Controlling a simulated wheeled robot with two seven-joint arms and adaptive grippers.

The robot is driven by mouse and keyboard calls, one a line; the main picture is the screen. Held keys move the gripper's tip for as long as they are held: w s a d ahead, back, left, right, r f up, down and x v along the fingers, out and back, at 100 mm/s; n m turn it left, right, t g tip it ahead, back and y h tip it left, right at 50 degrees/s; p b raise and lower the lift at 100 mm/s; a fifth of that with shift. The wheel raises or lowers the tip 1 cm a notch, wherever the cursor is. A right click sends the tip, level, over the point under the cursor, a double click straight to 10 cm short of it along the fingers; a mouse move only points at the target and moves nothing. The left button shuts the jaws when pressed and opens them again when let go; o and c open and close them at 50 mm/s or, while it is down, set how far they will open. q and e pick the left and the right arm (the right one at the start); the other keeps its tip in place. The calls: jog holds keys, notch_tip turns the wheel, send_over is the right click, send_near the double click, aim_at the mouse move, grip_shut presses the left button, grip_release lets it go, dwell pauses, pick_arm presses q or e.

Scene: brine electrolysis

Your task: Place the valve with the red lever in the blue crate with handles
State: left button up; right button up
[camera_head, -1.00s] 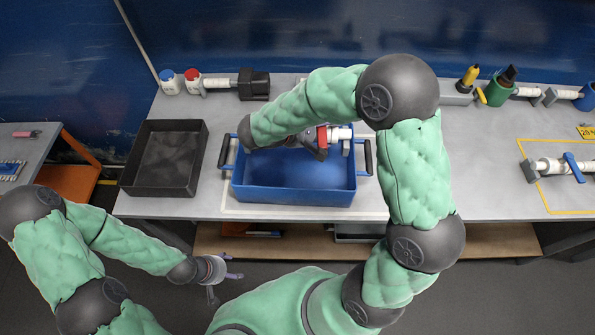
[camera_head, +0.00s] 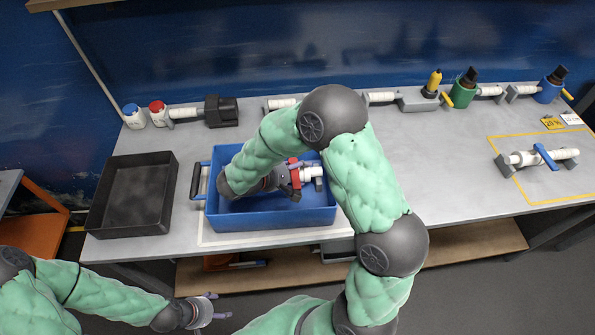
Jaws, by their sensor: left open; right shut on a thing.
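The blue crate with handles (camera_head: 275,222) stands on the table inside a white outline. My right gripper (camera_head: 290,178) reaches over the crate from above. It is shut on the valve with the red lever (camera_head: 311,174), a white pipe piece with grey fittings, which lies over the crate's inside towards its right part. I cannot tell whether the valve touches the crate floor. My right arm hides the crate's upper right side and right handle. My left gripper (camera_head: 212,309) is open and empty, in front of the table's front edge, low at the left.
A black tray (camera_head: 134,203) stands left of the crate. A valve with a blue lever (camera_head: 543,156) lies in a yellow outline at the right.

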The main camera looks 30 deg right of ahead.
jog(key=o, duration=1.7)
jog(key=shift+c, duration=0.2)
jog(key=p+v, duration=0.3)
jog(key=v, duration=0.9)
jog(key=shift+p, duration=0.35)
